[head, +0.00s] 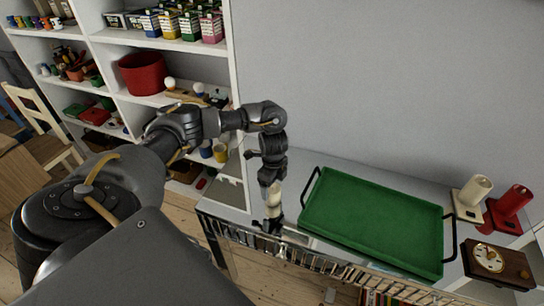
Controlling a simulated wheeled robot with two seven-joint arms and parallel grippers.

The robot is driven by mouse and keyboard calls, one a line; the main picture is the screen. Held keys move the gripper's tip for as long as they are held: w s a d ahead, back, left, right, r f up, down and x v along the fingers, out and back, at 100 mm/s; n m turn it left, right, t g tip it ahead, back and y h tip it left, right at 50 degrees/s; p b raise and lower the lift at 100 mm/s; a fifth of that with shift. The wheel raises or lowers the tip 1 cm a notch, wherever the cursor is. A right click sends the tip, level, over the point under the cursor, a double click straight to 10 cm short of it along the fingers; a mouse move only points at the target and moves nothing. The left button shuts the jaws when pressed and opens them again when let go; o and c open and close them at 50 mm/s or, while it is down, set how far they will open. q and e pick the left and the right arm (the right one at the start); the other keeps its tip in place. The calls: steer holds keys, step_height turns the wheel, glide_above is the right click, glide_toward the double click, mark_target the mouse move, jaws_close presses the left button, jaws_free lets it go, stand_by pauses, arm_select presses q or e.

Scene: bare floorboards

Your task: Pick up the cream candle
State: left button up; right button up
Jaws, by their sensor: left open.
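The cream candle (474,191) is a pale cylinder on a cream base, at the right end of the grey surface by the wall. It leans to the right in the tilted head view. My left gripper (268,226) hangs down at the left end of the surface, left of the green tray. It is open and well apart from the candle, with the whole tray between them. A pale part shows just above its fingers; I cannot tell clearly what it is. My right gripper is not in view.
The green tray (375,222) with dark handles fills the middle of the surface. A red candle (512,203) stands close to the right of the cream one. A brown box with a round dial (488,258) lies in front. A white shelf (231,70) stands at left.

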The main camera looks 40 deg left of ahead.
mark_target(272, 188)
arm_select(q)
steer(key=f, duration=0.4)
steer(key=shift+a+f+p, duration=0.1)
steer(key=shift+a+p, duration=0.1)
steer(key=shift+p, duration=0.15)
steer(key=shift+c, duration=0.5)
steer(key=c, duration=0.9)
steer(key=shift+c, duration=0.8)
